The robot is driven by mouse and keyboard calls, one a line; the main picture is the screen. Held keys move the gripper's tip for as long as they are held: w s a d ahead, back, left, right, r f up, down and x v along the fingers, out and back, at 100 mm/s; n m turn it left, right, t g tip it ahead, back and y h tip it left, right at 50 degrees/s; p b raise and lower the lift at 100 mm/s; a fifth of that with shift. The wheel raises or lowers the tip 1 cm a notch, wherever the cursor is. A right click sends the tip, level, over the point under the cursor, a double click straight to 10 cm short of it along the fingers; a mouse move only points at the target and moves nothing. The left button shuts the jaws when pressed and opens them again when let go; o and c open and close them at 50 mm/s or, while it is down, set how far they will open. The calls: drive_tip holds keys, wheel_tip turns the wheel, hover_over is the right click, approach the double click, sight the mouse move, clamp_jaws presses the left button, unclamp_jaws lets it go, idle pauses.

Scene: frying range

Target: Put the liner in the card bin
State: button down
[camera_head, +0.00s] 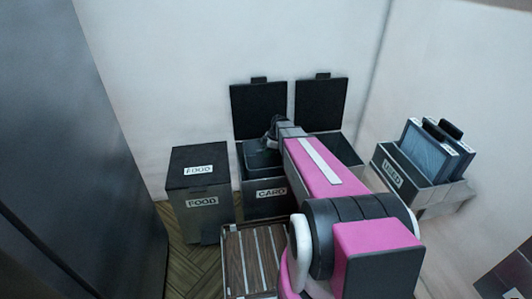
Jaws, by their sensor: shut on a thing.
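The card bin (264,205) stands against the back wall with a white CARD label on its front. Its black lid (258,110) is raised against the wall. The liner (258,161), a dark grey-blue tub, is at the bin's open mouth, and its lower part is hidden by the bin's front. My gripper (273,140) is over the back right of the liner's rim, shut on the liner. The fingertips are small and partly hidden by my own wrist. I cannot tell whether the liner rests on the bin's floor.
The food bin (199,210) stands closed to the left. Another open bin (338,146) to the right is mostly behind my arm. A box labelled USED (393,176) holds blue-grey panels (426,150) farther right. A slatted wooden surface (249,262) lies in front of the card bin.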

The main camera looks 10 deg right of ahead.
drive_tip(key=shift+f, duration=0.45)
drive_tip(key=c, duration=1)
unclamp_jaws()
drive_tip(key=v, duration=1.3)
drive_tip(key=shift+a, duration=0.2)
drive_tip(key=s+a+f+m+h, duration=0.1)
drive_tip(key=s+m, duration=0.5)
drive_tip(key=s, duration=0.1)
drive_tip(key=s+a+f+m+h, duration=0.1)
drive_tip(key=s+a+m+h, duration=0.1)
drive_tip(key=s+m, duration=0.4)
drive_tip(key=s+a+f+m+h, duration=0.1)
drive_tip(key=s+m, duration=0.5)
drive_tip(key=s, duration=0.2)
drive_tip(key=shift+s+a+f, duration=0.1)
drive_tip(key=shift+s+a, duration=0.05)
drive_tip(key=shift+a, duration=0.1)
